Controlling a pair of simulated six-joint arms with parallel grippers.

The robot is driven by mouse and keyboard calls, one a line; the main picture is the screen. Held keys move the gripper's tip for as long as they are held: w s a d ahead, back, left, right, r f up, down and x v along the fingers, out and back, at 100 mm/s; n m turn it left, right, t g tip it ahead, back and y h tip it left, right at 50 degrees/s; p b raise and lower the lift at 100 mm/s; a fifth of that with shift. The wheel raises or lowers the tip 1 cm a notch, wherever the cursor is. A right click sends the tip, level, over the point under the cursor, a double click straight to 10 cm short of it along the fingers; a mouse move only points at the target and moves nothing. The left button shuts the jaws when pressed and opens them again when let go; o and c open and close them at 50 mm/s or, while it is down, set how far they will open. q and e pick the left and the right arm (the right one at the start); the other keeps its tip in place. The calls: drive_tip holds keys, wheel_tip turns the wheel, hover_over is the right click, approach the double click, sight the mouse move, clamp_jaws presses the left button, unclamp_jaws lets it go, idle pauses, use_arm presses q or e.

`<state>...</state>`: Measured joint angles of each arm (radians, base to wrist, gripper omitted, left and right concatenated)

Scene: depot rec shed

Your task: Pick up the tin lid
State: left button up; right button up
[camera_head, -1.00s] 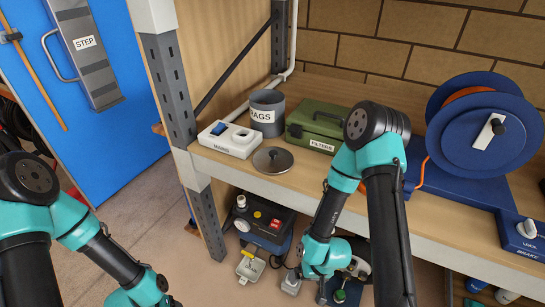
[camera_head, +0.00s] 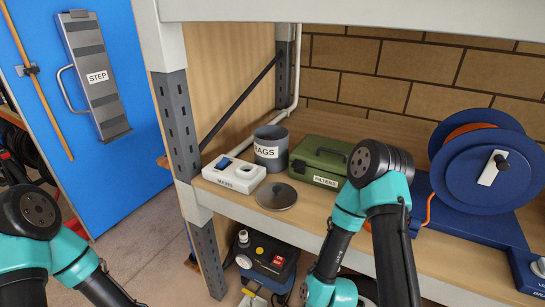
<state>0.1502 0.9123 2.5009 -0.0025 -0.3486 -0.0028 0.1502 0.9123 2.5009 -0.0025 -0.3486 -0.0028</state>
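The tin lid (camera_head: 276,197) is a round, dark grey disc with a small knob on top. It lies on the wooden shelf near its front edge. It is just in front of the grey RAGS tin (camera_head: 271,154), right of the white MAINS box and left of the green FILTERS box. My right arm comes down to the right of the lid, in front of the shelf. Its gripper is below the bottom edge of the picture. My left arm is at the lower left, and its gripper is also out of the picture.
The white MAINS box (camera_head: 233,174), green FILTERS box (camera_head: 322,162) and blue cable reel (camera_head: 484,168) stand on the shelf. A shelf post (camera_head: 176,125) rises left of them. A black unit (camera_head: 265,258) with a red switch sits below the shelf. A STEP panel (camera_head: 95,75) hangs on the blue door.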

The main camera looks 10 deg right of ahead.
idle(0.4)
drive_tip(key=c, duration=0.6)
